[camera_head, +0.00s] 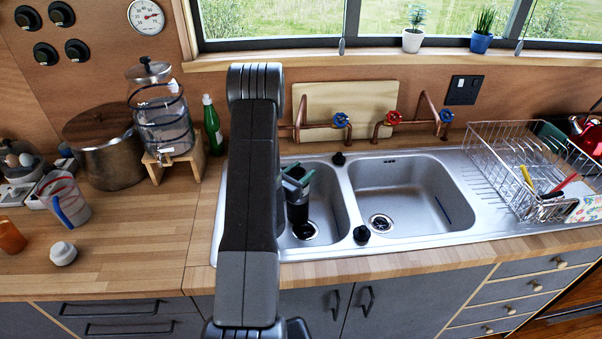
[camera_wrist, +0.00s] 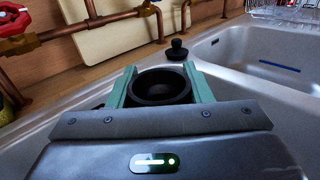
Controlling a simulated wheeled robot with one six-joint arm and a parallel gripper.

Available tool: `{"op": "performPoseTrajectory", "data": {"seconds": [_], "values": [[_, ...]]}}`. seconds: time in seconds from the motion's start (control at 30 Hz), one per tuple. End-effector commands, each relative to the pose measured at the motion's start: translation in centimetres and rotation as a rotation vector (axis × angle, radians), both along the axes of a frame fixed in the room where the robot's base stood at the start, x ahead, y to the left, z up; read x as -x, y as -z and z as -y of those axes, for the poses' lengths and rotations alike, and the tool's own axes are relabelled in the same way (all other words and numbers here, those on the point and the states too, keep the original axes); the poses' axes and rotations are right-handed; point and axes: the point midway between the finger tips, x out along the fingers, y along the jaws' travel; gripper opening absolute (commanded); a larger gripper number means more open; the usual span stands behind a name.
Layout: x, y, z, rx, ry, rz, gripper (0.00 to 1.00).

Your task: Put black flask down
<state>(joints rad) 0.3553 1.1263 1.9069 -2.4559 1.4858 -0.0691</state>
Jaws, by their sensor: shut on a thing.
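The black flask (camera_head: 297,212) is upright in or just above the left basin (camera_head: 328,198) of the double sink, close to the drain. Whether its base touches the basin floor I cannot tell. My gripper (camera_head: 297,178) is shut on the flask near its top, with green fingers on either side. In the wrist view the flask's round open mouth (camera_wrist: 161,87) sits between the two green fingers of my gripper (camera_wrist: 160,85). My arm hides part of the left basin in the head view.
Black plugs (camera_head: 361,235) sit on the sink rim. Copper taps (camera_head: 385,125) stand behind, and a wire dish rack (camera_head: 520,170) is at right. A pot (camera_head: 105,150) and jug (camera_head: 65,200) stand left; the counter in front of the pot has free room.

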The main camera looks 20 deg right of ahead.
Motion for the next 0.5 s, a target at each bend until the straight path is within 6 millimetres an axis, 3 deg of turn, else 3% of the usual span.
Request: {"op": "performPoseTrajectory", "data": {"seconds": [0.5], "values": [[0.0,1.12,0.01,0.001,0.0,0.003,0.0]]}}
